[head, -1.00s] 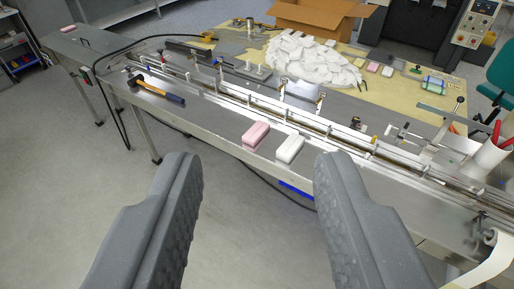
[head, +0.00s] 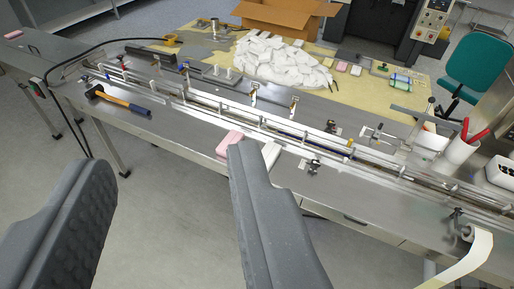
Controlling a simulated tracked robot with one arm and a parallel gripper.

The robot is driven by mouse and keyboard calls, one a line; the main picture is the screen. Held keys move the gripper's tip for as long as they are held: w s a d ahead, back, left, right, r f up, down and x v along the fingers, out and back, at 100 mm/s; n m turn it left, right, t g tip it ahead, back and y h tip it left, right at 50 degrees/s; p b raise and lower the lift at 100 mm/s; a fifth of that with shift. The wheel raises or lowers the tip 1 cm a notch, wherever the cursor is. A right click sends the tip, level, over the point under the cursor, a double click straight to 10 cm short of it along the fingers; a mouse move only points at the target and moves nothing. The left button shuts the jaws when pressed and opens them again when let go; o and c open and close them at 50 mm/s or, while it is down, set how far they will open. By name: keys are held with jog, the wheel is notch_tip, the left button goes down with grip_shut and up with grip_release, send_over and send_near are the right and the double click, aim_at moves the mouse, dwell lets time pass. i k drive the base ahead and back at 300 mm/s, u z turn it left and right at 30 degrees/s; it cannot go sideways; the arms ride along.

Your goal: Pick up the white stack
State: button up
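The white stack (head: 271,153) is a small pale block on the front part of the steel machine bed. Its near part is hidden behind the right finger of my gripper (head: 168,158). A pink stack (head: 229,142) lies just left of it, also partly covered by that finger. My gripper is open, with its two dark grey fingers wide apart.
A guide rail (head: 290,133) runs along the bed behind the stacks. A hammer (head: 122,102) lies on the bed at left. A heap of white packets (head: 283,60) and a cardboard box (head: 283,14) are at the back.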

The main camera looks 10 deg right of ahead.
aim_at(271, 152)
jog(key=i, duration=1.45)
jog(key=z, duration=0.05)
